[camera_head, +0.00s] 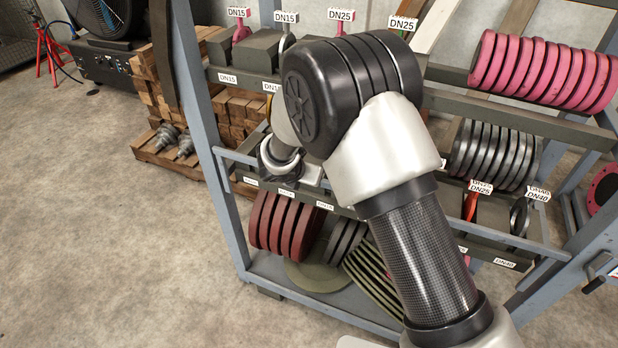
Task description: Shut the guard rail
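A blue-grey steel rack (196,100) fills the middle and right, with dark shelves of flanges. I cannot tell for sure which of its bars is the guard rail, or whether that rail is open or shut. A blue-grey bar (540,285) slants up at the lower right towards a small red and white fitting at the picture's edge. My arm rises from the lower right, bends at a large black joint and covers the middle of the rack. Its wrist end reaches down beside the left part of the middle shelf. My gripper's fingers are hidden.
Pink flanges (540,70) lie in a row on the upper right shelf, grey flanges (495,155) below. Red-brown flanges (285,225) stand on the bottom shelf. Stacked timber (150,85) and a black fan machine (105,40) stand behind left. Floor (100,240) at left is clear.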

